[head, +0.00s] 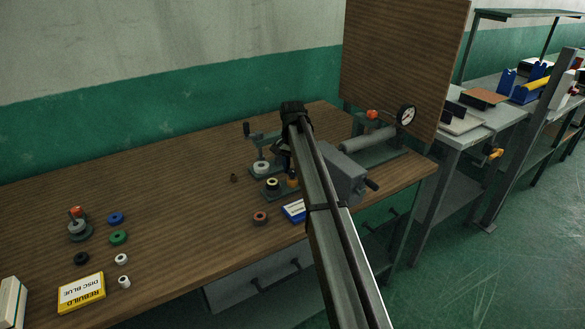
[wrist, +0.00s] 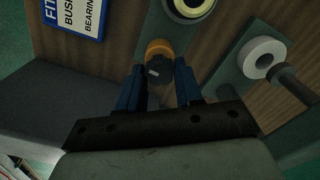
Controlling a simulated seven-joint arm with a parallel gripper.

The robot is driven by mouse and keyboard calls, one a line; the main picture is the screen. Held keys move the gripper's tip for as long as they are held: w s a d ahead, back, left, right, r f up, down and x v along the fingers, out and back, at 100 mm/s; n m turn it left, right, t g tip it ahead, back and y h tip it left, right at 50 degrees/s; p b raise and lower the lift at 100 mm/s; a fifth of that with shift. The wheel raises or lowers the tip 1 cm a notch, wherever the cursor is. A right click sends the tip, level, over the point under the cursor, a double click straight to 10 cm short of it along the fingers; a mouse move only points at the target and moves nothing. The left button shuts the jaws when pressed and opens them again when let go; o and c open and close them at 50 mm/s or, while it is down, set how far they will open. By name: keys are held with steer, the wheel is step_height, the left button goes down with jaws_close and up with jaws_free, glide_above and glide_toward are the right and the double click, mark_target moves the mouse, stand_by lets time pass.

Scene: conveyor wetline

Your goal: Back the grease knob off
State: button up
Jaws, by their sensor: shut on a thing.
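The grease knob (wrist: 158,48), orange with a dark part facing the camera, sits between my gripper's blue fingers (wrist: 160,68) in the wrist view. The fingers are shut on it, one on each side. It stands at the end of a grey-green base plate (wrist: 151,22) that also carries a pale yellow ring with a dark centre (wrist: 190,8). In the head view a bit of orange (head: 292,182) shows beside my arm, which hides most of my gripper.
A crank fixture with a pale roller (wrist: 264,57) stands close on the right in the wrist view. A blue-and-white label card (head: 294,210) and a dark ring with a reddish centre (head: 260,218) lie nearby. A gauge (head: 406,115) stands farther back.

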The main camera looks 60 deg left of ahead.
mark_target(292, 170)
steer(key=n, duration=0.4)
steer(key=shift+n, duration=0.3)
steer(key=n, duration=1)
steer(key=shift+n, duration=2.2)
steer(key=o, duration=1)
steer(key=shift+o, duration=0.2)
step_height(292, 170, up, 14)
